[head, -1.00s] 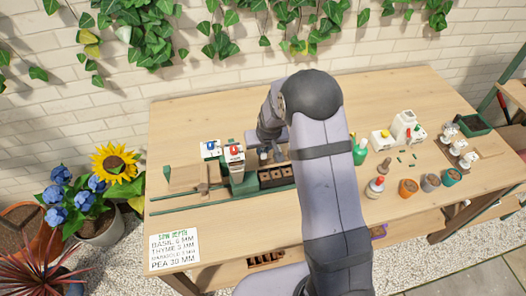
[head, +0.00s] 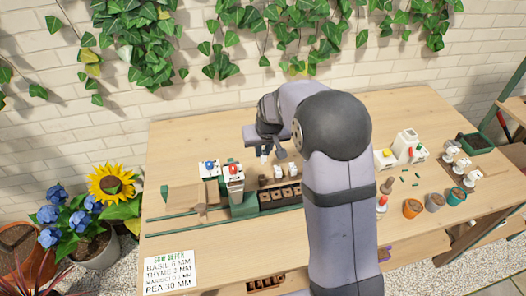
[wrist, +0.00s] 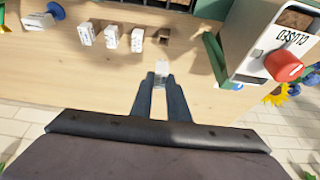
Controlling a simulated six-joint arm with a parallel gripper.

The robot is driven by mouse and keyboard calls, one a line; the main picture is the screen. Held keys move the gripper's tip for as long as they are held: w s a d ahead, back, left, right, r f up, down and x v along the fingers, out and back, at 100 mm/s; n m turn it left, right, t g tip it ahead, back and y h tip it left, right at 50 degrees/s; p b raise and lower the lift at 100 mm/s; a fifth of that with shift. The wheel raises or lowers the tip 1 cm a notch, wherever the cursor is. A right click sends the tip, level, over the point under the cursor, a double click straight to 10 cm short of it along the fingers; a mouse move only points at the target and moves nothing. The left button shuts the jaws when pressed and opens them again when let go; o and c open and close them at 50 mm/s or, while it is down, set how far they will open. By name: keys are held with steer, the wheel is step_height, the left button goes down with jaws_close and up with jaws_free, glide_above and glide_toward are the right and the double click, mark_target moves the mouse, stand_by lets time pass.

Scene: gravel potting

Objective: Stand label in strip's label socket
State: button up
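My gripper (wrist: 161,77) holds a small white label (wrist: 162,69) between its fingertips, raised above the table. In the head view my gripper (head: 270,156) hangs behind the strip, with the white label (head: 264,158) below it. The strip (head: 263,201) is a dark tray with a row of brown cells, right of the green machine. In the wrist view part of the strip (wrist: 150,3) shows at the top edge. The label socket cannot be made out.
Several white labels, such as this one (wrist: 111,37), stand in a row beside a brown empty holder (wrist: 160,36). A white box with a red knob (wrist: 283,65) stands close on the right.

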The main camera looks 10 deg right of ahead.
jaws_close()
steer(key=s+d+r+m+h+p, duration=0.1)
steer(key=d+r, duration=0.1)
steer(key=d, duration=0.4)
steer(key=s+d+r+m+p, duration=0.1)
steer(key=d+r+m, duration=0.1)
steer(key=d, duration=0.4)
steer(key=s+d+f+n+y+p, duration=0.1)
steer(key=s+f+n, duration=0.1)
steer(key=s, duration=0.6)
steer(key=shift+d+f+n+p, duration=0.25)
steer(key=shift+f+n+p, duration=0.05)
steer(key=shift+f+n, duration=0.1)
steer(key=shift+f, duration=0.15)
steer(key=shift+f+b, duration=1.7)
steer(key=shift+f, duration=0.4)
